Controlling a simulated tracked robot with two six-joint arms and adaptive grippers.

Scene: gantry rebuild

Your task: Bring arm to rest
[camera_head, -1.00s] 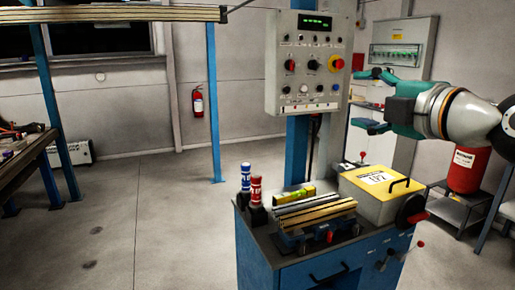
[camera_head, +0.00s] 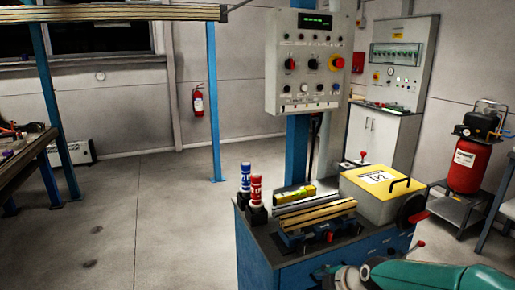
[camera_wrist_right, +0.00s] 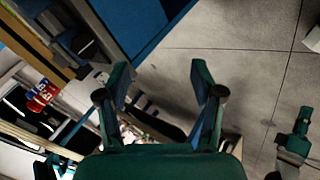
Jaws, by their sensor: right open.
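My right arm (camera_head: 435,276) shows as teal and grey links low along the bottom right edge of the head view, in front of the blue cabinet. Its fingertips cannot be made out there. In the right wrist view my right gripper (camera_wrist_right: 161,82) has its two teal fingers spread apart, with nothing between them. Grey floor and blue surfaces lie beyond the fingers. My left gripper is not seen in the head view. A teal and grey part (camera_wrist_right: 296,142) at the right of the wrist view may be mine; I cannot tell which part.
The blue cabinet (camera_head: 288,278) carries a vise with bars (camera_head: 318,216), a blue and a red bottle (camera_head: 256,190), and a yellow-lidded box (camera_head: 378,210). A control panel (camera_head: 310,75) stands above it. A red compressor (camera_head: 468,165) is at right. The floor (camera_head: 165,220) at left is clear.

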